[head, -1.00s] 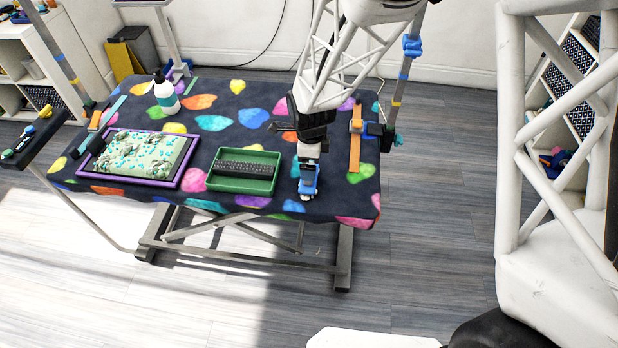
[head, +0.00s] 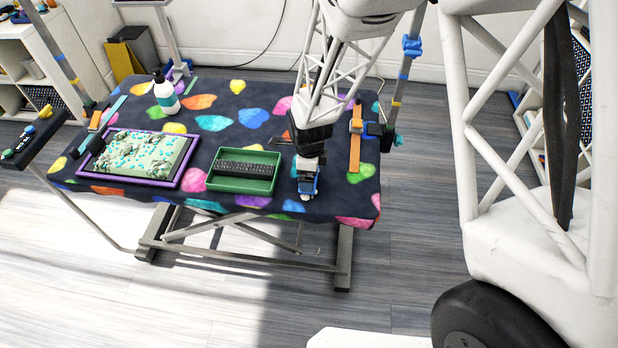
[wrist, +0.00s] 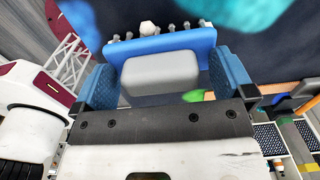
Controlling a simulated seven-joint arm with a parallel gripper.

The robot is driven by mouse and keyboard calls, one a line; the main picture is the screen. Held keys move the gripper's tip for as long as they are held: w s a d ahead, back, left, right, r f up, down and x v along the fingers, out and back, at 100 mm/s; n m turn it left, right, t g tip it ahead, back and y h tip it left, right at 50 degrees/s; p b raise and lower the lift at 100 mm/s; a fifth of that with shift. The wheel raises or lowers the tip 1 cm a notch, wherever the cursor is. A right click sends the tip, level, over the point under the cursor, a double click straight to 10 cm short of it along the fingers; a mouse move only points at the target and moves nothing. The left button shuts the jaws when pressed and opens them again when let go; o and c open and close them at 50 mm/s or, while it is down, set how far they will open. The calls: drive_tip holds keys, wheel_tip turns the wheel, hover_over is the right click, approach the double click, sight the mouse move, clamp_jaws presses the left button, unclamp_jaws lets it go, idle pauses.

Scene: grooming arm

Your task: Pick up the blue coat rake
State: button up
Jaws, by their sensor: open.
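The blue coat rake shows in the wrist view as a blue bar (wrist: 190,42) with several grey teeth along its far edge. A pale grey block, seemingly part of the rake, lies between my fingers. My gripper (wrist: 166,72) is open, with one blue finger pad on each side of this block. I cannot tell whether the pads touch it. In the head view my gripper (head: 308,184) is low over the table's front right part, pointing down. There it hides most of the rake, and the two blues are hard to separate.
A green tray (head: 213,186) with a dark ridged strip stands just left of my gripper. Further left are a purple-rimmed tray (head: 186,180) and a white bottle (head: 164,95). An orange strip (head: 355,150) lies to the right. The patterned table's front edge is close.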

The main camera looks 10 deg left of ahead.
drive_tip(key=c, duration=1)
drive_tip(key=shift+r, duration=0.15)
drive_tip(key=shift+r, duration=1.7)
drive_tip(key=s+d, duration=0.2)
drive_tip(key=s, duration=0.2)
drive_tip(key=s+d+r, duration=0.1)
drive_tip(key=s+d, duration=0.1)
drive_tip(key=s, duration=0.3)
drive_tip(key=s+d, duration=0.3)
drive_tip(key=s, duration=0.2)
drive_tip(key=shift+s+r, duration=0.15)
drive_tip(key=shift+s, duration=0.1)
